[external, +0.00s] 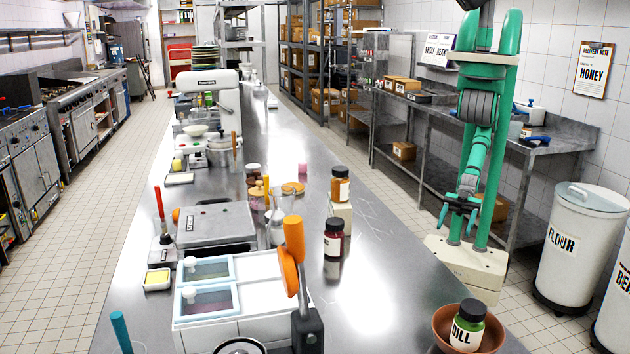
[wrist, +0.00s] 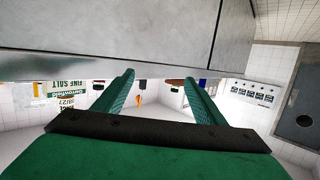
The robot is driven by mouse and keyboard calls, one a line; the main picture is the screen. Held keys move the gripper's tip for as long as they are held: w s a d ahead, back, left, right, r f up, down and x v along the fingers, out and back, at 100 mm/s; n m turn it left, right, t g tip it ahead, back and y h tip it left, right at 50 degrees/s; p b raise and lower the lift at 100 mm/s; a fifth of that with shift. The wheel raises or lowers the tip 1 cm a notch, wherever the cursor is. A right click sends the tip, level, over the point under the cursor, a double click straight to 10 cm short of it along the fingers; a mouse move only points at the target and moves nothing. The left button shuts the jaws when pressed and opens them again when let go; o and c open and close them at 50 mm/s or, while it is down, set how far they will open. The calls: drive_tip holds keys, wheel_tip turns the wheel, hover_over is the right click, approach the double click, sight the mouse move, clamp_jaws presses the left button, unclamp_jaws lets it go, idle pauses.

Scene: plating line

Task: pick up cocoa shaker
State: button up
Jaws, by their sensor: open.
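My gripper (external: 457,215) hangs to the right of the long steel counter (external: 375,270), over the aisle. In the wrist view my gripper (wrist: 160,82) has its two green fingers apart, with nothing held between them. I cannot tell for sure which thing is the cocoa shaker.
A white topping station (external: 250,318) and an orange-handled tool (external: 294,245) stand left of the jars. A flour bin (external: 577,245) stands right.

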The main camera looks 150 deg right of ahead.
drive_tip(key=shift+c, duration=0.3)
drive_tip(key=c, duration=0.3)
